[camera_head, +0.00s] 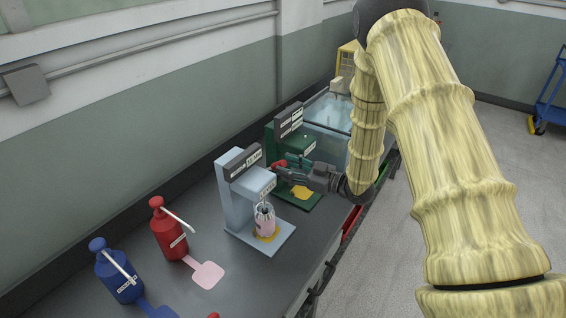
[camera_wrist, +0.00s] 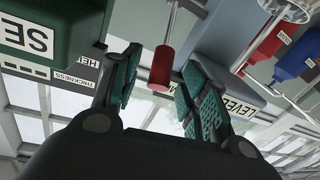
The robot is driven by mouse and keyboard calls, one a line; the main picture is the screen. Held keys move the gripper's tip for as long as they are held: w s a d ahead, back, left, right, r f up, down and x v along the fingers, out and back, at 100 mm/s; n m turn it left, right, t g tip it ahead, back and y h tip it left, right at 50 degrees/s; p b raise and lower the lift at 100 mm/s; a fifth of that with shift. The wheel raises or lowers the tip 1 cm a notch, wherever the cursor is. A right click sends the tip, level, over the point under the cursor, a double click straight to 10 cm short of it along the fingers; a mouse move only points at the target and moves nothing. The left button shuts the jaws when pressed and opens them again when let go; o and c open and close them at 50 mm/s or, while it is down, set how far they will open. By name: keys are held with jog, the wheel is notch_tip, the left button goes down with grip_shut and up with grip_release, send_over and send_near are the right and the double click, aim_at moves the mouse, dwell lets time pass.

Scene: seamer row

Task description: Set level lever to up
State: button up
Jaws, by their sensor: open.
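A lever with a red cylindrical handle (camera_wrist: 160,68) on a thin metal rod shows in the wrist view. It lies between the two fingers of my gripper (camera_wrist: 158,62), which are apart on either side of it. I cannot tell if either finger touches it. In the head view, a red knob (camera_head: 278,164) shows at the tips of my gripper (camera_head: 284,171), beside the green machine (camera_head: 281,138). A "LEVEL" label (camera_wrist: 237,107) shows on a grey-blue block behind the right finger. The lever's mount is not clear.
A light-blue machine (camera_head: 228,172) with a pink-filled jar (camera_head: 265,222) stands just left of the green machine. A red bottle (camera_head: 169,235) and a blue bottle (camera_head: 118,272) stand nearer on the grey bench. A clear tank (camera_head: 327,115) stands behind.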

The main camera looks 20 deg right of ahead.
jog(key=shift+x, duration=1.1)
jog(key=shift+s, duration=0.1)
jog(key=shift+c, duration=0.3)
grip_shut()
jog(key=shift+r+p, duration=0.1)
jog(key=shift+p, duration=0.2)
